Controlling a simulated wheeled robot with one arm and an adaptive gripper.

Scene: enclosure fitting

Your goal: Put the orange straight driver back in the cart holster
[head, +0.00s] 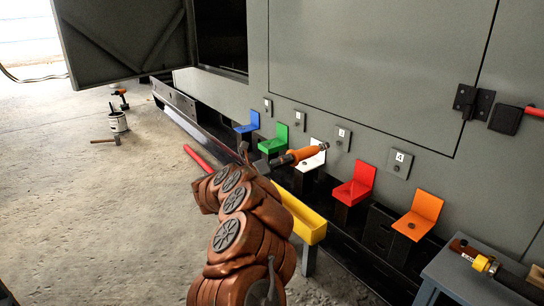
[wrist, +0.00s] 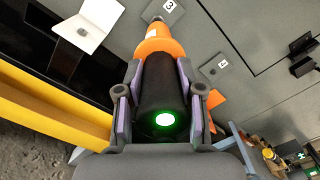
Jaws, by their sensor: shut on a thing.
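The orange straight driver (head: 304,154) is in my gripper (head: 272,163), held in the air in front of the grey enclosure wall, near the white bracket. In the wrist view the driver's orange nose (wrist: 158,45) points away toward the wall. My gripper (wrist: 160,100) is shut around its black body, and a green light shows on the near end. A blue-grey cart top (head: 447,270) stands at the lower right of the head view, well apart from the driver. I cannot make out an empty holster on it.
Blue (head: 249,122), green (head: 276,138), white (head: 311,157), red (head: 355,184) and orange (head: 420,212) brackets line the wall. A yellow trough (head: 305,220) lies beside my arm. A tool with a yellow ring (head: 481,263) lies on the cart. Open floor is left.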

